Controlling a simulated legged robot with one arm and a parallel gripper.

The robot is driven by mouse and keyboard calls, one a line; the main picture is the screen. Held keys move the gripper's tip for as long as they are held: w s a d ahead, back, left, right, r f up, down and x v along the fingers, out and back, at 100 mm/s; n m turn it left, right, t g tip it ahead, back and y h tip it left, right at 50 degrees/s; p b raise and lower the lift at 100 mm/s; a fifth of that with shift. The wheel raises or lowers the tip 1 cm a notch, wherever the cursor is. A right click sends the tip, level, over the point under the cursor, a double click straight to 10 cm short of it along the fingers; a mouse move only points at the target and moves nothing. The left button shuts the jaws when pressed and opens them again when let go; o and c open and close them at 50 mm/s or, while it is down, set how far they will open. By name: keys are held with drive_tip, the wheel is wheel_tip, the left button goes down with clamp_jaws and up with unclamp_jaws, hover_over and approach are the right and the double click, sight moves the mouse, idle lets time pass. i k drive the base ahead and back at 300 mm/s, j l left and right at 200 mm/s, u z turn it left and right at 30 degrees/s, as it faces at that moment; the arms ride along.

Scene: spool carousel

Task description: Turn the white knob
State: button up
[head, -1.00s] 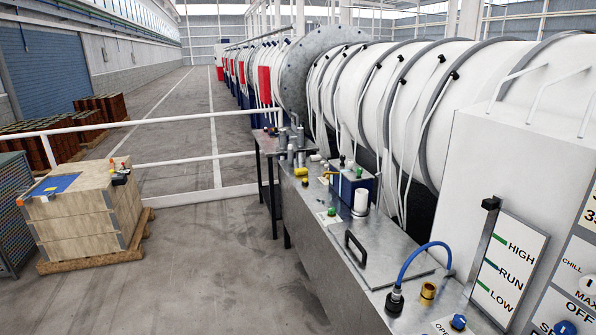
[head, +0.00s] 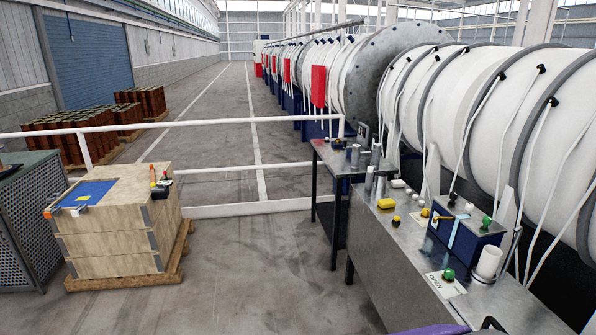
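A blue box (head: 465,241) stands on the metal bench at the right. On its top are a black knob (head: 452,199), a small white knob-like piece (head: 469,207) and a green knob (head: 486,222). The white piece is too small to tell for sure what it is. A white upright cylinder (head: 488,263) stands beside the box, nearer to me. My gripper is not in view.
Large white cylinders (head: 480,85) line the right. A wooden crate (head: 110,240) stands left. Open floor (head: 270,275) lies between. A purple edge shows at the bottom.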

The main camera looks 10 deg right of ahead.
sight(468, 207)
drive_tip(key=i+z, duration=0.15)
drive_tip(key=i, duration=0.7)
drive_tip(key=i+j+z, duration=0.2)
drive_tip(key=i, duration=0.7)
drive_tip(key=i+l+z, duration=0.15)
drive_tip(key=z, duration=0.25)
drive_tip(key=i+z, duration=0.75)
drive_tip(key=i+j+z, duration=0.15)
drive_tip(key=z, duration=0.25)
drive_tip(key=i+z, duration=0.3)
